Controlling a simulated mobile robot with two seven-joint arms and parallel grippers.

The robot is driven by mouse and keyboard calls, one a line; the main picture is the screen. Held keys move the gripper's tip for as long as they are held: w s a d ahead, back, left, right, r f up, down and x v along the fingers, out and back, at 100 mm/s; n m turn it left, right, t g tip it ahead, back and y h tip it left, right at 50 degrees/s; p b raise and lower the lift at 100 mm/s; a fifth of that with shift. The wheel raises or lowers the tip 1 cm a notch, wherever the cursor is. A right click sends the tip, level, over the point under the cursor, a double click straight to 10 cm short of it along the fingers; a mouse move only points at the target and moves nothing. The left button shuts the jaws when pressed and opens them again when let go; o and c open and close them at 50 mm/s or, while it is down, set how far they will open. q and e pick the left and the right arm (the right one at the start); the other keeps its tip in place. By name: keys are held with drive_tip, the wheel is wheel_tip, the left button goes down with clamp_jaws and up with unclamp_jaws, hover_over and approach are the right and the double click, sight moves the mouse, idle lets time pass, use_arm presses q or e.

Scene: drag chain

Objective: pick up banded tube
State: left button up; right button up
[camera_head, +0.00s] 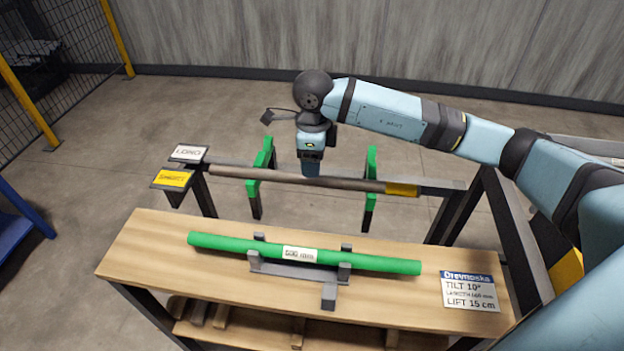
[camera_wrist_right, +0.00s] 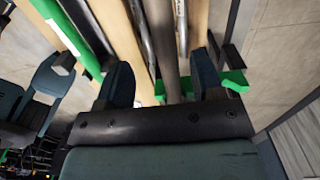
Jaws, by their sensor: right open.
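The banded tube (camera_head: 345,182) is long and grey-brown with a yellow band (camera_head: 402,189) near its right end. It lies level across two green supports (camera_head: 262,170) on a dark rail behind the wooden table. My right gripper (camera_head: 311,172) points down over the middle of the tube. In the right wrist view its two dark fingers (camera_wrist_right: 160,65) are open, and the tube (camera_wrist_right: 168,45) runs between them in the picture. Whether the fingertips reach down past the tube cannot be told. My left gripper does not show in the head view.
A green tube (camera_head: 225,242) with a white label lies in a grey cradle (camera_head: 290,269) on the wooden table (camera_head: 140,245). A sign card (camera_head: 470,290) lies at the table's right end. White and yellow plates (camera_head: 173,179) stand at the rail's left end.

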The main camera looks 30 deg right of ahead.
sight(312, 180)
drive_tip(key=shift+w+f, duration=0.15)
drive_tip(key=shift+f, duration=1.45)
drive_tip(key=shift+w+f, duration=0.15)
drive_tip(key=shift+f, duration=1.4)
drive_tip(key=shift+c, duration=0.3)
drive_tip(key=shift+r, duration=0.1)
clamp_jaws()
